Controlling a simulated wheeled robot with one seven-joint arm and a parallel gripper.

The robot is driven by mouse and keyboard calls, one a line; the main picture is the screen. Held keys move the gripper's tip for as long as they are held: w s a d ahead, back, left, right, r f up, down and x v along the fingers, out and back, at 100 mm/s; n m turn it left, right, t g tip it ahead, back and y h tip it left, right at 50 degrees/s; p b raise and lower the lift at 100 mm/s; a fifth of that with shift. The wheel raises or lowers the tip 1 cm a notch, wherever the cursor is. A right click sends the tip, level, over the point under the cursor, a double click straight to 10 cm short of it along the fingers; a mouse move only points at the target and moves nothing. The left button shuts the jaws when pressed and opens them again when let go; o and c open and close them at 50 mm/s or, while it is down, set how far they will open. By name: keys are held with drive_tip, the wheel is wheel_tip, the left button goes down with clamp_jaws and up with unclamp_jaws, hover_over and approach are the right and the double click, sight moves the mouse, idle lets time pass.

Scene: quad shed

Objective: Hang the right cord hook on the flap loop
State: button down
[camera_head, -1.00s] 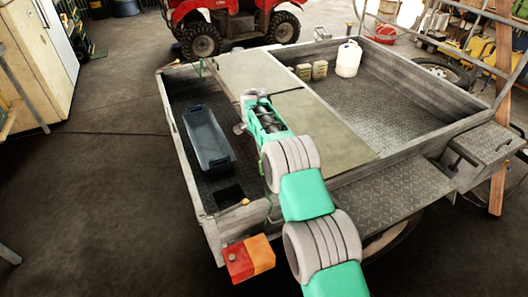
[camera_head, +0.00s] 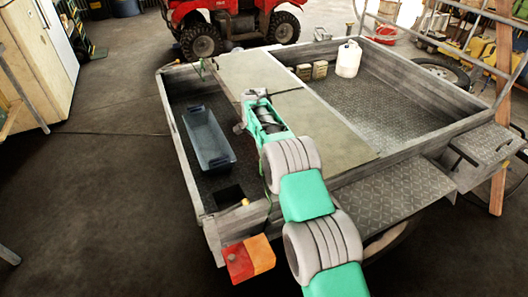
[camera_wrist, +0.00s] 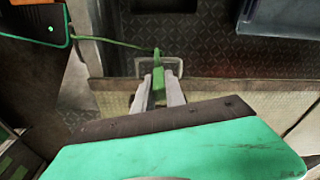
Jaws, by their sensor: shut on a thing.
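The right cord hook (camera_wrist: 157,80) is green and sits between the two grey fingers of my gripper (camera_wrist: 159,88), which is shut on it. A green cord (camera_wrist: 118,42) runs from the hook to the left in the wrist view. The flap loop (camera_wrist: 176,66), a small grey metal frame, lies at the edge of the pale flap (camera_wrist: 215,106). The hook overlaps the loop in this view; I cannot tell whether it is caught on it. In the head view the flap (camera_head: 325,130) lies across the trailer, and my arm hides the hook and loop.
A blue-grey tray (camera_head: 208,140) lies on the trailer's chequered floor, left of the flap. A white canister (camera_head: 348,58) and tan packs (camera_head: 312,70) stand in the trailer's back part. The trailer's side wall (camera_head: 228,218) is near my arm. A red quad (camera_head: 235,20) stands behind.

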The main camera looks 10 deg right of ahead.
drive_tip(key=shift+f+b, duration=1.5)
drive_tip(key=shift+f, duration=0.5)
drive_tip(key=c, duration=0.8)
unclamp_jaws()
drive_tip(key=shift+c, duration=0.2)
drive_tip(key=shift+r+p, duration=3.05)
drive_tip(key=shift+r, duration=1.5)
